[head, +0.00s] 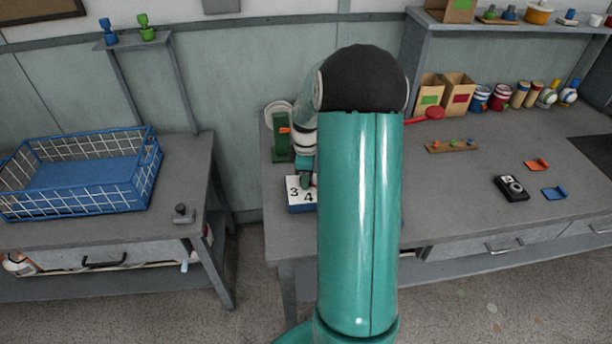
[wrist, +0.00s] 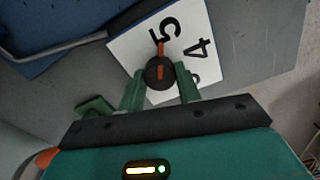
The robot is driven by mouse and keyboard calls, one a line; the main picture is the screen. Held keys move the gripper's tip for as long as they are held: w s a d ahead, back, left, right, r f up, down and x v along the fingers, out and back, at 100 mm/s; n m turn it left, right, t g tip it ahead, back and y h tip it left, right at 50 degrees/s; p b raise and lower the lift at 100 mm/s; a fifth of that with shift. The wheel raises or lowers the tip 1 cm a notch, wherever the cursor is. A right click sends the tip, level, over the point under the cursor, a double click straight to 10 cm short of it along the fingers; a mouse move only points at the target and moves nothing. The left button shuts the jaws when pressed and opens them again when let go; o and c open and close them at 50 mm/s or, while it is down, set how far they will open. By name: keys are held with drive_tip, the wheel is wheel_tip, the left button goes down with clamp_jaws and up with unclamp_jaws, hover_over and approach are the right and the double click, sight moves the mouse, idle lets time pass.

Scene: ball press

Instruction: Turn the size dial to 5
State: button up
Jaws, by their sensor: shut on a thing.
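The size dial is a black knob (wrist: 158,72) with an orange pointer line, set on a white plate (wrist: 133,48) printed with black numbers. In the wrist view the 5 and the 4 are readable, and another number is partly hidden by a finger. The orange line points toward the 5. My gripper (wrist: 160,82) is shut on the knob, with one green finger on each side. In the head view the plate (head: 293,183) shows 3 and 4 on top of a blue box, and my arm hides the rest.
A green upright part (head: 281,135) stands just behind the box on the bench. A blue wire basket (head: 80,178) sits on the left table. A black device (head: 511,188) and small orange and blue pieces lie on the right of the bench.

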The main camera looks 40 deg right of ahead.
drive_tip(key=shift+r, duration=0.1)
drive_tip(key=o, duration=1)
drive_tip(key=shift+c, duration=0.2)
wheel_tip(320, 180, up, 14)
drive_tip(key=shift+s, duration=0.1)
